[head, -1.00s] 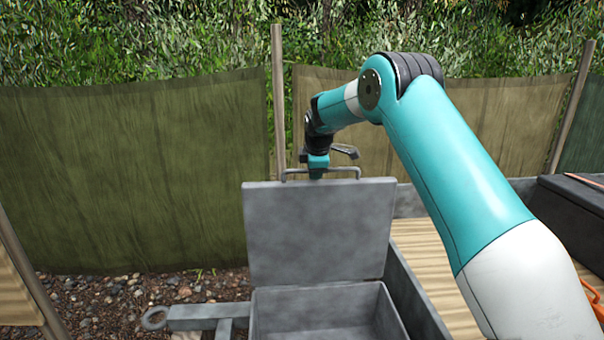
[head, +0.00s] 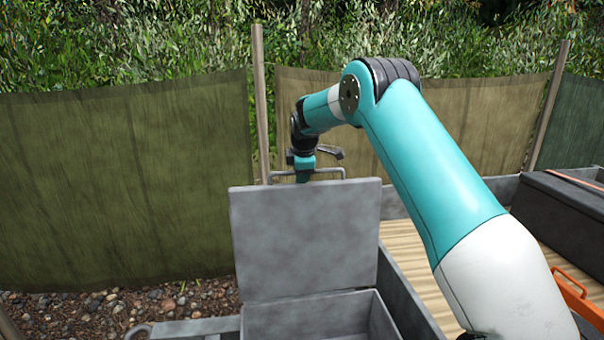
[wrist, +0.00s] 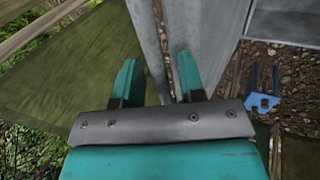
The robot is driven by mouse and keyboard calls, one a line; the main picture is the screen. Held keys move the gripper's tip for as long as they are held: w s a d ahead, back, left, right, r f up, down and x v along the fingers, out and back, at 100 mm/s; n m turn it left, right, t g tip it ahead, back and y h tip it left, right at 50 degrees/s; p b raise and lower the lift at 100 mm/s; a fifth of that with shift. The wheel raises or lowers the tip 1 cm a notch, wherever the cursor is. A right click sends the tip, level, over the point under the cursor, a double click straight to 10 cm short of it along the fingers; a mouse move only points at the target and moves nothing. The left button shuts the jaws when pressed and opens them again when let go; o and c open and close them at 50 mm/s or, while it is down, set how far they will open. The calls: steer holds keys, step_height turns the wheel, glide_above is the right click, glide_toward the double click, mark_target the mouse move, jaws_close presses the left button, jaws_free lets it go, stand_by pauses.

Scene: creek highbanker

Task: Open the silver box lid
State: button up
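The silver box (head: 320,315) is at the bottom centre of the head view, with its inside showing. Its grey lid (head: 305,240) stands raised, about upright, at the back of the box. A bar handle (head: 330,171) runs along the lid's top edge. My gripper (head: 303,178) is at the left part of this handle. In the wrist view my gripper's two teal fingers (wrist: 158,75) are apart, with a grey bar (wrist: 148,40) passing between them. A gap shows beside the bar, so the fingers do not look closed on it.
A wooden deck (head: 420,265) and a dark chest (head: 565,215) are to the right. An orange frame (head: 575,295) is at lower right. Green cloth screens (head: 120,180) on poles stand behind. Gravel (head: 90,310) lies at left. A blue pronged object (wrist: 262,100) shows in the wrist view.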

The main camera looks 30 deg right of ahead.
steer(key=shift+s+a+f, duration=0.1)
steer(key=shift+f, duration=0.15)
steer(key=shift+r, duration=0.1)
steer(key=shift+s+a+r+b, duration=0.1)
steer(key=shift+s+r+b, duration=0.05)
steer(key=shift+r+b, duration=0.2)
steer(key=b+v, duration=0.4)
steer(key=v, duration=1.2)
steer(key=shift+r, duration=0.35)
steer(key=shift+s, duration=0.15)
steer(key=s+a+f+m+g+y+b, duration=0.1)
steer(key=s+a+f, duration=0.2)
steer(key=s+a, duration=0.45)
steer(key=s+a+f+m+y+b, duration=0.1)
steer(key=s+a+f+y+b, duration=0.1)
steer(key=s+a+f, duration=0.35)
steer(key=s+a+f+m+g+y, duration=0.1)
steer(key=s+a+f, duration=0.2)
steer(key=s, duration=0.5)
steer(key=s+a+f+m+g+y+b, duration=0.1)
steer(key=s+a+f+m, duration=0.1)
steer(key=s+a, duration=0.4)
steer(key=s+a+f+m+g+y+b, duration=0.1)
steer(key=s+a+f, duration=0.2)
steer(key=s, duration=0.9)
steer(key=shift+s+a+f+g, duration=0.3)
steer(key=shift+a+f, duration=0.1)
steer(key=shift+a, duration=0.35)
